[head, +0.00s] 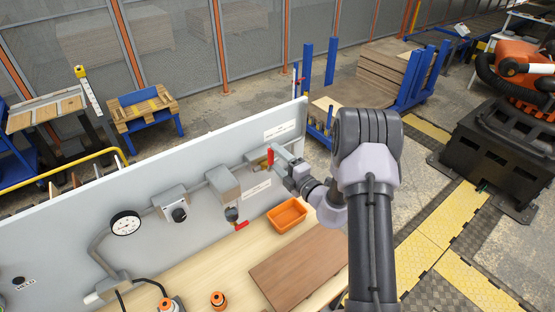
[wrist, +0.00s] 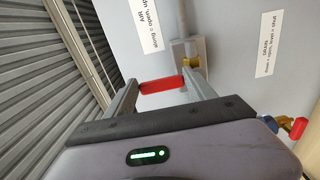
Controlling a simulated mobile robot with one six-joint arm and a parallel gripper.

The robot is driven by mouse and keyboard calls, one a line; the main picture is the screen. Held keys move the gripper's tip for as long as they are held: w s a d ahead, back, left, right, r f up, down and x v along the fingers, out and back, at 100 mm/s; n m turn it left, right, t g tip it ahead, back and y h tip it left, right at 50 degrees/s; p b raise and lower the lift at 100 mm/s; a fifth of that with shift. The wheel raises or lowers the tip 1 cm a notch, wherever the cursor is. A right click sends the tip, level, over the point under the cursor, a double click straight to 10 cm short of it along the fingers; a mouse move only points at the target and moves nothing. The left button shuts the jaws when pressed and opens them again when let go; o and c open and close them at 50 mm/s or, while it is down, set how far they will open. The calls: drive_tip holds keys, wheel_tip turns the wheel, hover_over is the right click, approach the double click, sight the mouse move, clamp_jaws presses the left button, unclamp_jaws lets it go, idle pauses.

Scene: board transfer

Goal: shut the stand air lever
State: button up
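A red lever (head: 270,157) on a brass valve sits at the right end of the upright grey panel, pointing roughly upward in the head view. In the wrist view the red lever (wrist: 162,85) lies crosswise between my two fingers, its right end by the brass valve (wrist: 190,64). My gripper (head: 278,160) is at this lever, with its fingers apart on either side; it also shows in the wrist view (wrist: 160,90). I cannot tell if either finger touches it. A second red lever (head: 241,226) sits lower on the panel and shows at right in the wrist view (wrist: 298,128).
The panel (head: 150,165) also carries a gauge (head: 126,223), a knob box (head: 172,204) and pipes. Below, an orange bin (head: 287,215) and a brown board (head: 300,268) lie on the wooden bench.

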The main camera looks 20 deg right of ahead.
drive_tip(key=o, duration=0.4)
drive_tip(key=b+v, duration=0.3)
drive_tip(key=v, duration=1.4)
drive_tip(key=shift+s, duration=0.25)
drive_tip(key=shift+d, duration=0.1)
